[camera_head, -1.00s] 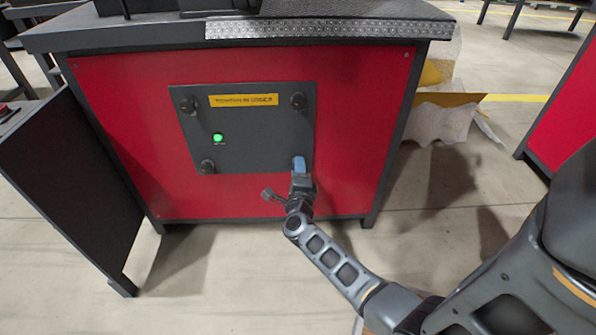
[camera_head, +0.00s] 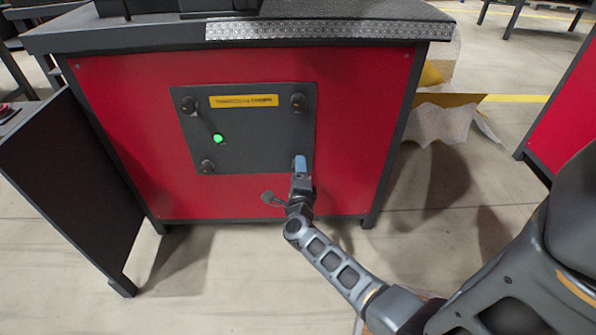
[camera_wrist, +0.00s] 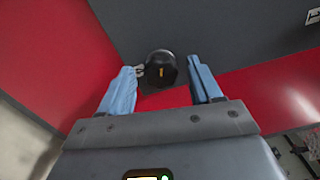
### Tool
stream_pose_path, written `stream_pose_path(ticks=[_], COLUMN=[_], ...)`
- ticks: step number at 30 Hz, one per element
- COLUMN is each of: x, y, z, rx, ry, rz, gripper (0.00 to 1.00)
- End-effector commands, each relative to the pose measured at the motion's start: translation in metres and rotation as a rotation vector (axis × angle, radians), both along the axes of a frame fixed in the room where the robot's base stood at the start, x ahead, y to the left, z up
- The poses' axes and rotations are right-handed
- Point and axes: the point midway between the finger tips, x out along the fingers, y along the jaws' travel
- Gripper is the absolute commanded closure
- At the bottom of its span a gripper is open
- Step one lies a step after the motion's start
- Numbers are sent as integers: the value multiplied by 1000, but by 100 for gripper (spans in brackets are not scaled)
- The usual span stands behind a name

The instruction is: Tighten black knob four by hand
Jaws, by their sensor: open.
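The dark panel (camera_head: 255,135) is fixed to the red front of the bench and has black knobs at its corners. Knobs show at the upper left (camera_head: 188,105), upper right (camera_head: 298,102) and lower left (camera_head: 208,167). The lower right knob is mostly hidden behind my gripper (camera_head: 300,164) in the head view. In the wrist view this black knob (camera_wrist: 160,66), with a small orange mark, lies between the tips of the blue fingers of my gripper (camera_wrist: 170,80). The fingers are open, with a clear gap on the right; the left fingertip is close to the knob, contact unclear.
A green light (camera_head: 218,138) and a yellow label (camera_head: 244,101) are on the panel. A dark side panel (camera_head: 75,190) stands at the left. Cardboard and wrapping (camera_head: 440,118) lie right of the bench. The floor in front is clear.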

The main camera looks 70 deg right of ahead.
Motion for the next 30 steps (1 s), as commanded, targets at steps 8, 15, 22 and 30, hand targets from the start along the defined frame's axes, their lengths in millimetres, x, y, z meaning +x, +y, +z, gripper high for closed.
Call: stream_pose_path(ticks=[8, 15, 22, 30], x=[-17, -26, -28, -28], y=[41, 65, 68, 67], z=[2, 1, 0, 0], rx=[1, 0, 0, 0], ry=[3, 1, 0, 0], rz=[3, 2, 0, 1], gripper=[36, 36, 36, 36])
